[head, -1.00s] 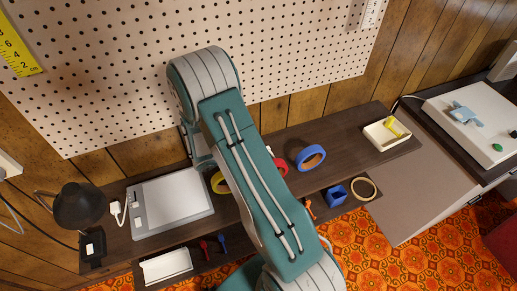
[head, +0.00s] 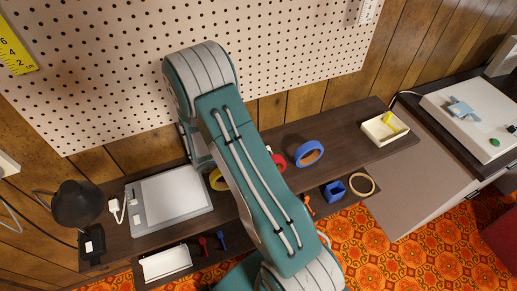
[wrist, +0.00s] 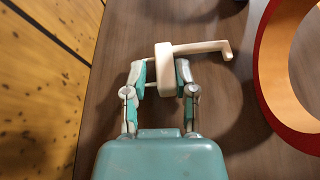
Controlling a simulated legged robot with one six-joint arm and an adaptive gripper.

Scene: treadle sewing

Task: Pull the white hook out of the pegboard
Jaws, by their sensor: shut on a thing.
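The white hook (wrist: 164,68) is held between the fingertips of my gripper (wrist: 161,80) in the wrist view. The pegboard (head: 130,80) fills the upper left of the head view.
A red ring (wrist: 263,75) lies to the right of the hook in the wrist view. The dark shelf (head: 345,140) carries a blue tape roll (head: 309,153), a cream tray (head: 371,133) and a grey tablet (head: 180,195). A black lamp (head: 77,205) stands at left.

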